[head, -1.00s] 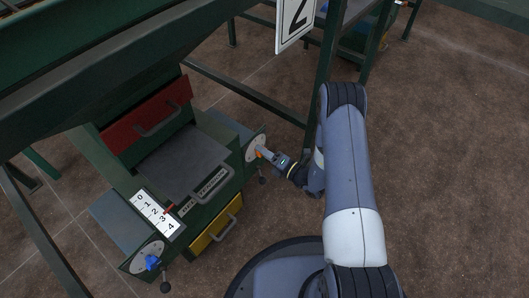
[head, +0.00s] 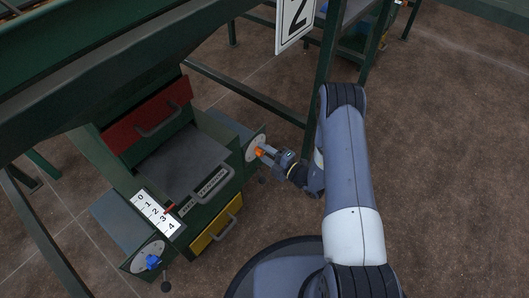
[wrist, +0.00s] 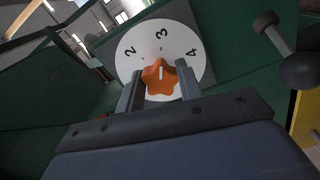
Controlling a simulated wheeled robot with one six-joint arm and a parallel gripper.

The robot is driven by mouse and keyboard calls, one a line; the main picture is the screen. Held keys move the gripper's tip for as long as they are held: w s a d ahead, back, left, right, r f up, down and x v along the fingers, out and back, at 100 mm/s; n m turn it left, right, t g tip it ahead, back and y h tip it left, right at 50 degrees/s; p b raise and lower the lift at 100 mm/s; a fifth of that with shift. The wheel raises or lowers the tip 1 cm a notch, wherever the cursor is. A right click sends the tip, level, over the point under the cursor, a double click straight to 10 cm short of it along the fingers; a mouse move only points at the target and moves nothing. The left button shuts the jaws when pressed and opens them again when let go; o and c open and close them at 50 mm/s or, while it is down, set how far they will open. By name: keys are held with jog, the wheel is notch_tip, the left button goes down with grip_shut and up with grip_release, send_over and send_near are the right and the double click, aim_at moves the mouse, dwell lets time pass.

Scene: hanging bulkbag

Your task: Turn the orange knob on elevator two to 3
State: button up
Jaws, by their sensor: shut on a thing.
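The orange knob (head: 259,152) is on a white round dial (head: 255,143) on the right side of the green elevator, near a hanging sign with a 2 (head: 294,20). In the wrist view the knob (wrist: 160,78) is star-shaped, and its white line points up, about at the 3 on the dial (wrist: 125,55). The numbers 2, 3 and 4 show; the dial's lower part is hidden. My gripper (wrist: 158,75) is shut on the knob, one finger on each side. It also shows in the head view (head: 270,154).
A black ball-ended lever (wrist: 298,70) sticks out right of the dial. A blue knob (head: 152,262) is at the elevator's near left end, beside a 0 to 4 scale (head: 157,215). Red (head: 150,115) and yellow (head: 215,232) panels have handles. Green posts stand behind; the floor at right is clear.

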dwell(0.4)
jog(key=o, duration=1)
jog(key=p+v, duration=0.2)
jog(key=v, duration=0.8)
jog(key=shift+s+d+p, duration=0.3)
jog(key=shift+p, duration=0.05)
jog(key=b+x, duration=0.2)
jog(key=x, duration=0.9)
jog(key=shift+b, duration=0.35)
jog(key=shift+d, duration=0.1)
